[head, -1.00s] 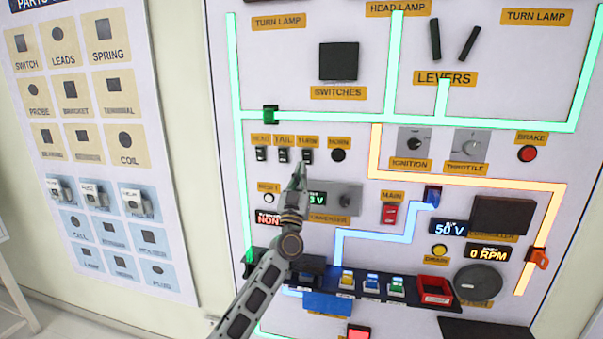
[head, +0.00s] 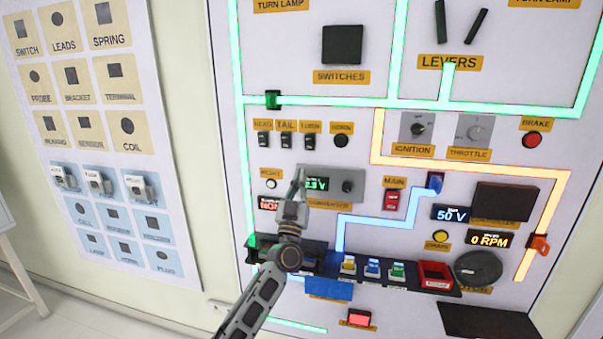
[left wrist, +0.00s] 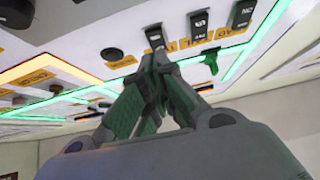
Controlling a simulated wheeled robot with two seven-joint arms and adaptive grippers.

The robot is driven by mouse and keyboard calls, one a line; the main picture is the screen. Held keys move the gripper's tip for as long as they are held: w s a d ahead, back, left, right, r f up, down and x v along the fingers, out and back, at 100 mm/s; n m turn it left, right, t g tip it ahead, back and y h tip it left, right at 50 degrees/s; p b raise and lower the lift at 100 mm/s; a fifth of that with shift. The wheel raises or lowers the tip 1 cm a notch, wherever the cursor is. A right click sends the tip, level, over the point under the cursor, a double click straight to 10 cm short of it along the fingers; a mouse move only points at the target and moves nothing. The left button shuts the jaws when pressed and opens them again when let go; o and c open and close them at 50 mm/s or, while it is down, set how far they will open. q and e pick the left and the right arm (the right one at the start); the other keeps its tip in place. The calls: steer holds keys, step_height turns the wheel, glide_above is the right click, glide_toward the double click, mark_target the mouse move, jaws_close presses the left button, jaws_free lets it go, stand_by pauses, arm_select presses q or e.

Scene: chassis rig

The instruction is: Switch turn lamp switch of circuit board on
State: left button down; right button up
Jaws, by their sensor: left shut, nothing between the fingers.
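The turn switch (head: 310,141) is a small black rocker on the panel under its orange TURN label, right of the tail switch (head: 286,140) and head switch (head: 263,139). My left gripper (head: 298,176) is shut and empty, just below the turn switch and in front of the converter's left end. In the left wrist view, the shut fingertips (left wrist: 158,62) point toward the turn switch (left wrist: 154,37), seen upside down; a gap or touch is hard to judge there. I cannot tell the switch's position. My right gripper is not in view.
The round black horn button (head: 341,141) is right of the turn switch. The converter (head: 348,186) lies behind and right of the gripper. A dark shelf (head: 325,262) with colored plugs juts out below. Lit green lines cross above the switches.

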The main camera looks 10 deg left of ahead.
arm_select(q)
steer(key=shift+w+f+v, duration=0.1)
steer(key=shift+f+v, duration=0.05)
steer(key=shift+v, duration=0.7)
steer(key=shift+w+f+v, duration=0.15)
steer(key=shift+v, duration=0.75)
